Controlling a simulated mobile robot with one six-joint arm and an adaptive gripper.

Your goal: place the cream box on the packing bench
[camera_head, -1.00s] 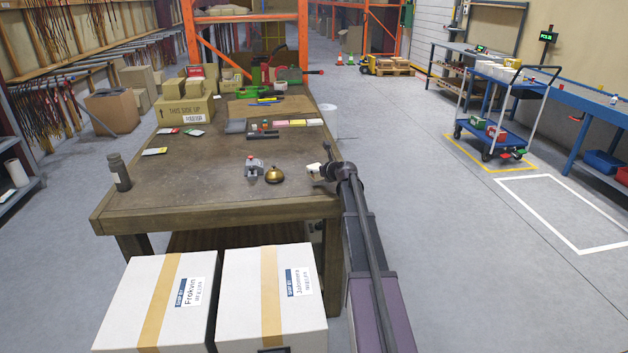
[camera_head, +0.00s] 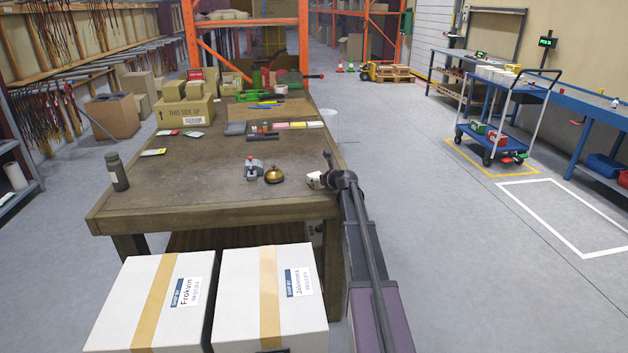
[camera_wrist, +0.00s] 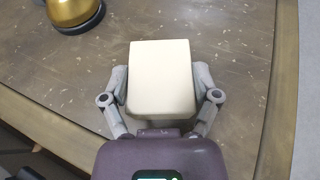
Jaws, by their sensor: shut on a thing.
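The cream box (camera_wrist: 161,80) is held between the two fingers of my gripper (camera_wrist: 161,98) in the wrist view. My gripper is shut on it, and the bench top shows beneath and around the box. In the head view the cream box (camera_head: 314,180) is a small pale shape at the right edge of the packing bench (camera_head: 200,208), beside my wrist. My gripper is mostly hidden there behind my arm. I cannot tell whether the box touches the bench top.
A brass bell (camera_head: 274,174) stands left of the box, with a small grey device (camera_head: 253,169) beside it. A dark bottle (camera_head: 117,172) stands at the bench's left. Two white taped cartons (camera_head: 265,297) sit in front. Bare bench top lies between bottle and bell.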

